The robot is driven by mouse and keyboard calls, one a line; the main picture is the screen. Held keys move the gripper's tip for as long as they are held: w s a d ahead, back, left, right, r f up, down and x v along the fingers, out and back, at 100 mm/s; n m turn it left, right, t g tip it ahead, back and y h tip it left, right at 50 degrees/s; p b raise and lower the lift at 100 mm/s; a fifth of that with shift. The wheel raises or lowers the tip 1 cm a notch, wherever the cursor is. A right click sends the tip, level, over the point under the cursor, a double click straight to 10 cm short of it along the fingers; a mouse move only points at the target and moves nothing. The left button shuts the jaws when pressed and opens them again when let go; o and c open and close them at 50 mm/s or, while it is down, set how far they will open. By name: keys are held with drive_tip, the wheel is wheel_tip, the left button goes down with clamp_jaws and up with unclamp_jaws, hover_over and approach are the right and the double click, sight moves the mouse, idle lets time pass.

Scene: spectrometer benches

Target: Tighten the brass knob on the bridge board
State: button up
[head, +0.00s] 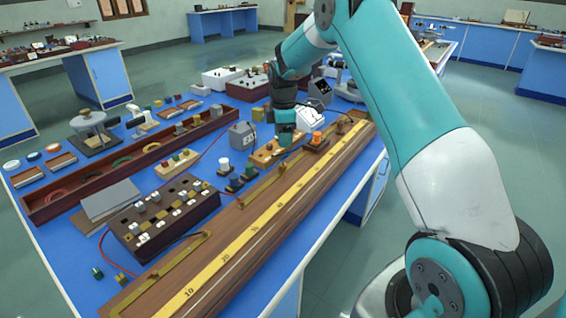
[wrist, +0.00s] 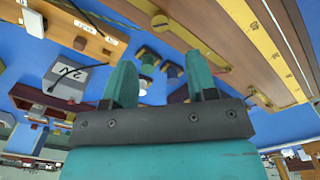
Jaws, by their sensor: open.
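The bridge board (head: 262,232) is a long wooden board with a yellow scale and brass strips, running diagonally along the bench's front edge. In the wrist view it fills the upper right (wrist: 273,15), with a brass knob (wrist: 160,20) on a strip near the top and another brass knob (wrist: 222,69) lower right. I cannot tell which knob the task means. My gripper (head: 286,143) points down near the board's far half, beside a small wooden block. In the wrist view its teal fingers (wrist: 160,70) are apart, with nothing held between them. Contact with the bench items cannot be judged.
A dark resistance box (head: 165,215) and a long wooden tray (head: 60,205) stand left of the board. The floor right of the bench is free.

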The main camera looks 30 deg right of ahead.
sight(283, 164)
wheel_tip(283, 164, down, 10)
drive_tip(key=shift+p, duration=0.6)
drive_tip(key=shift+c, duration=0.5)
drive_tip(key=c, duration=0.8)
drive_tip(key=shift+c, duration=0.2)
